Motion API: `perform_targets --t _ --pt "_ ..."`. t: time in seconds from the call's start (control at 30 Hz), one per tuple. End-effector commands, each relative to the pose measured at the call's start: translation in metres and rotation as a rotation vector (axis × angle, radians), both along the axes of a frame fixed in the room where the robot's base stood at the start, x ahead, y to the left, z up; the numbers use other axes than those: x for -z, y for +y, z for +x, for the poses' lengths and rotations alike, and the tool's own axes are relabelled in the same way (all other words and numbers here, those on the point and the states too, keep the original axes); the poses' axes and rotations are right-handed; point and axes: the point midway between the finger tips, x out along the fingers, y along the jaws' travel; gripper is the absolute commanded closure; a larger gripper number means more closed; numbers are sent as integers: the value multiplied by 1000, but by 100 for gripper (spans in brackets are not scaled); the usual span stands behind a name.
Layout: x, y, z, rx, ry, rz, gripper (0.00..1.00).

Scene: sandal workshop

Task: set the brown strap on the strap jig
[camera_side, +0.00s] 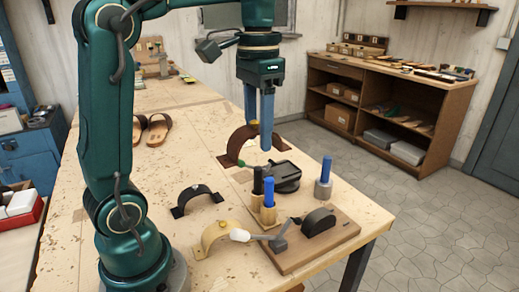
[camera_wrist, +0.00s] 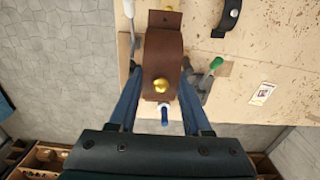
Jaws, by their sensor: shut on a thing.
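The brown strap (camera_side: 240,140) is a curved band with end tabs. My gripper (camera_side: 259,136) is shut on it, and the strap appears to hang above the table. In the wrist view the strap (camera_wrist: 163,58) lies between the fingertips (camera_wrist: 161,88), with a brass stud on it. A wooden board (camera_side: 340,240) carries a black rounded form (camera_side: 319,221) and a white-handled clamp (camera_side: 240,235). Another dark rounded fixture (camera_side: 285,178) stands behind it, with a green handle (camera_wrist: 216,63) near the strap. Which of these is the strap jig I cannot tell for sure.
A black strap (camera_side: 196,198) and a tan strap (camera_side: 214,236) lie on the table to the left. Blue-topped posts (camera_side: 325,170) stand upright around the fixtures. A pair of brown sandals (camera_side: 158,130) lies farther back. The table's right edge is close to the board.

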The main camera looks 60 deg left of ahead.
Motion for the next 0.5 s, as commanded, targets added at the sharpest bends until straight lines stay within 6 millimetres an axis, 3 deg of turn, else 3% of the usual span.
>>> perform_targets --t 0.5 --pt "1 68 -57 -9 -1 2 100"
